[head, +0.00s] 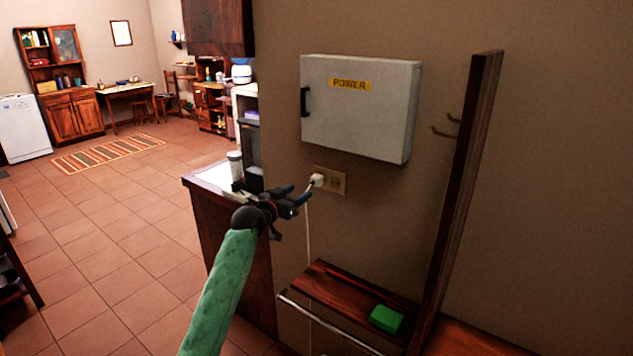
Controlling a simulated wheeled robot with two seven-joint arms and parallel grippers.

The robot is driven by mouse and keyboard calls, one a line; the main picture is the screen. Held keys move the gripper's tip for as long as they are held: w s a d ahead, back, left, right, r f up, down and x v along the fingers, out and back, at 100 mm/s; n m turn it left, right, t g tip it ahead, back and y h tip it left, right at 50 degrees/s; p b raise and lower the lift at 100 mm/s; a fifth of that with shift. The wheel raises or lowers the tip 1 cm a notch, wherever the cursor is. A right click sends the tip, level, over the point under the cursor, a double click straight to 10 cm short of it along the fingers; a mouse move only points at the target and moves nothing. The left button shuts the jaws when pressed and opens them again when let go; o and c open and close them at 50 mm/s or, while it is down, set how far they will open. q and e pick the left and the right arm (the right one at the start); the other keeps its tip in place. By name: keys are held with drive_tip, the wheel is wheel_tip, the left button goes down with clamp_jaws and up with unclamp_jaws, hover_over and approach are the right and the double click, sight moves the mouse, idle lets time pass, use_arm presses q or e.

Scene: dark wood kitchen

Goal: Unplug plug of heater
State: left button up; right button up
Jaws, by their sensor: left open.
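The white plug (318,180) sits at the left side of the beige wall outlet (335,181), below the grey power box. Its white cord (308,235) hangs down the wall past a wooden shelf. My left gripper (300,193) is open, with its blue-tipped fingers close to the plug on its lower left. I cannot tell whether a fingertip touches the plug. No heater can be made out. My right gripper is not in view.
The grey box marked POWER (358,105) juts from the wall above the outlet. A wooden shelf (345,290) with a metal rail and a green block (386,319) is below. A counter (215,178) stands left; a wooden post (465,190) rises right.

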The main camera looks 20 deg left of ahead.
sight(314, 182)
use_arm(q)
drive_tip(key=b+x, duration=0.1)
drive_tip(key=x, duration=0.6)
drive_tip(key=shift+f, duration=0.1)
drive_tip(key=shift+b+x, duration=0.4)
drive_tip(key=shift+x, duration=0.6)
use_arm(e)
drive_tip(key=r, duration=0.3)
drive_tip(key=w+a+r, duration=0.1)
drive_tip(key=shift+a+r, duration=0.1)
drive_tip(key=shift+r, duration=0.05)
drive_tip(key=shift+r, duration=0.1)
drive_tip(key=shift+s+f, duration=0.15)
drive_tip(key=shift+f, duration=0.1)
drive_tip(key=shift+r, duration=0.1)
